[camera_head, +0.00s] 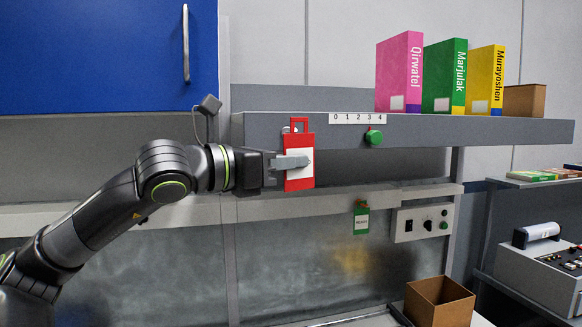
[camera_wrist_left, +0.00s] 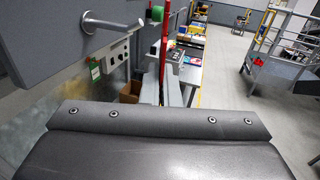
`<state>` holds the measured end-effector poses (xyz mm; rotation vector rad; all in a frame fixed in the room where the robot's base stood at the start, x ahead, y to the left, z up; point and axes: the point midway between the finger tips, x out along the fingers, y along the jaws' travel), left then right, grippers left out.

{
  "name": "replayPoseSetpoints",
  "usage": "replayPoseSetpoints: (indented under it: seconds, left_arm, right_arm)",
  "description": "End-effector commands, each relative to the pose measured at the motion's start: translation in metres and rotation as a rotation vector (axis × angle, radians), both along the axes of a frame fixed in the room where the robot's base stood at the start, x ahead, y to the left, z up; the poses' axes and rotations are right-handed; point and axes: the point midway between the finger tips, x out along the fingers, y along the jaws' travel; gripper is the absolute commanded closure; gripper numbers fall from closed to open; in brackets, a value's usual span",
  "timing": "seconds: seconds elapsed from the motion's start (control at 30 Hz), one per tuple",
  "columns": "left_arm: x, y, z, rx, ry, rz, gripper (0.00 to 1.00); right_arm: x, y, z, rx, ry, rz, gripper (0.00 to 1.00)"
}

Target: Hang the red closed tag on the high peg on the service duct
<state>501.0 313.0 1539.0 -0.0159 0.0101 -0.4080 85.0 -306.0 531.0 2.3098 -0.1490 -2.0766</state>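The red tag (camera_head: 300,183), with a white label, is upright between the fingers of my left gripper (camera_head: 297,163), which is shut on it. In the left wrist view the tag (camera_wrist_left: 168,50) shows edge-on between the fingers (camera_wrist_left: 167,92). The grey service duct (camera_head: 285,130) is behind the tag. A silver peg (camera_wrist_left: 103,23) sticks out of the duct in the left wrist view, its tip apart from the tag. In the head view, part of the peg shows at the tag's top opening; the rest is hidden. My right gripper is in neither view.
A green knob (camera_head: 373,137) sits on the duct below a numbered strip (camera_head: 357,118). A green tag (camera_head: 361,220) hangs lower, beside a switch box (camera_head: 422,222). Binders (camera_head: 399,75) stand on the duct. An open brown box (camera_head: 440,303) is below right.

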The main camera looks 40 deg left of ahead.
Motion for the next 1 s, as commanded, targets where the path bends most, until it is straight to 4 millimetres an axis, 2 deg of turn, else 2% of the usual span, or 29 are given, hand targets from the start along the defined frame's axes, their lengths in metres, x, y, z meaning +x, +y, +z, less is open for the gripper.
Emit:
replayPoseSetpoints:
  seconds: [1.0]
  left_arm:
    - [-0.018,-0.021,0.000,0.000,0.000,0.000,1.00]
  right_arm:
    - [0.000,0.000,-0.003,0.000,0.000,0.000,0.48]
